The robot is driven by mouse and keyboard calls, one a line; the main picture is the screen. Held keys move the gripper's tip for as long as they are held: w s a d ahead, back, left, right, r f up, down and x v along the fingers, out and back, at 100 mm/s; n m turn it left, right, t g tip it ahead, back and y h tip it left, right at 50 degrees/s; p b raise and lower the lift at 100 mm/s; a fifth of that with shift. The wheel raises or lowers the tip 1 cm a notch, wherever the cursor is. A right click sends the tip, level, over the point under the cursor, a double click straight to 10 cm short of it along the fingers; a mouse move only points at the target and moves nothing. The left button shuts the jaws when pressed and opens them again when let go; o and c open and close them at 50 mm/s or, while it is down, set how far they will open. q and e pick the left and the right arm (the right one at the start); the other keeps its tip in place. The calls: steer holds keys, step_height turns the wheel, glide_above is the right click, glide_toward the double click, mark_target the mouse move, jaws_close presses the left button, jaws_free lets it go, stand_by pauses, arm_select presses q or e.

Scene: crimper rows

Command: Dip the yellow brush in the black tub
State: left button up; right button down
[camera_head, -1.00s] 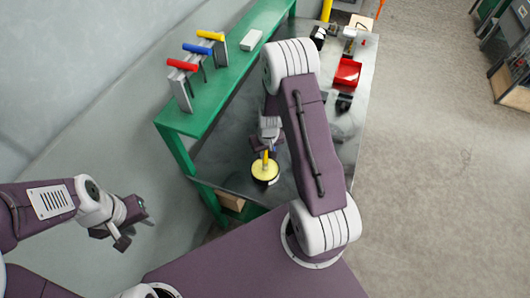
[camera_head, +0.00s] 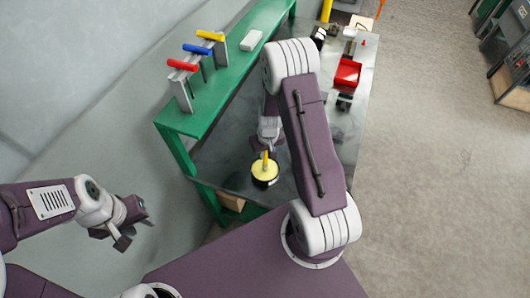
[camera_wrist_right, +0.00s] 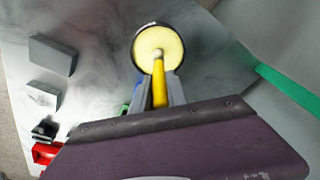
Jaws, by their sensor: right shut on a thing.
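The black tub (camera_head: 264,185) stands on the near part of the grey worktop, filled with something yellow on top. It also shows in the right wrist view (camera_wrist_right: 136,58). My right gripper (camera_wrist_right: 160,92) is shut on the yellow brush (camera_wrist_right: 159,85), one finger on each side of its handle. The brush (camera_head: 265,159) points down at the yellow surface inside the tub's rim. I cannot tell how deep its tip is. My right gripper is partly hidden by my arm in the head view. My left gripper (camera_head: 127,228) hangs empty at the left, away from the worktop; its jaw gap is unclear.
A green shelf (camera_head: 228,85) along the left of the worktop holds a rack with red, blue and yellow handled tools (camera_head: 197,60) and a pale block (camera_head: 251,40). A red bin (camera_head: 347,72) and small dark items lie further back.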

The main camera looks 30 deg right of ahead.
step_height(320, 180, up, 7)
steer(key=p, duration=0.5)
steer(key=shift+w, duration=0.1)
steer(key=shift+f, duration=0.15)
stand_by(0.3)
